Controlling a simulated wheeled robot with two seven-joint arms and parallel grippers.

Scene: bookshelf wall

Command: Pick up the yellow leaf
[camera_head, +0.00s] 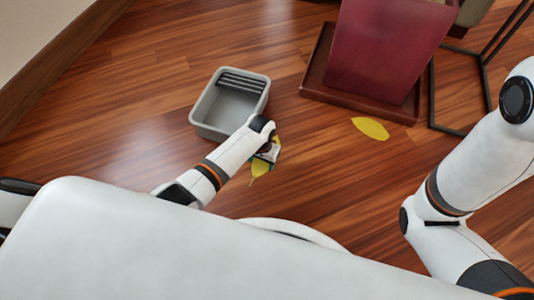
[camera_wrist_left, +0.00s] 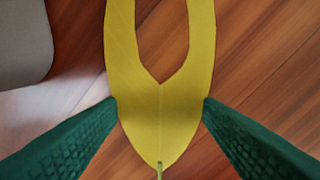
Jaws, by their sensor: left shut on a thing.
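A yellow leaf (camera_wrist_left: 160,120) is held between the green-padded fingers of my left gripper (camera_wrist_left: 160,103). In the left wrist view its stem points toward the camera and its far part splits into two lobes. In the head view this leaf (camera_head: 259,168) shows partly beside my left gripper (camera_head: 265,158), above the wood floor. A second yellow leaf (camera_head: 370,128) lies flat on the floor in front of the dark red planter. My right arm shows at the right of the head view, but its gripper is out of frame.
A grey bin (camera_head: 207,111) with dark slots inside stands just beyond my left gripper; part of it also shows in the left wrist view (camera_wrist_left: 22,40). The red planter (camera_head: 380,55) stands on a brown tray (camera_head: 314,80). A black metal frame (camera_head: 432,95) is to its right. Floor between is clear.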

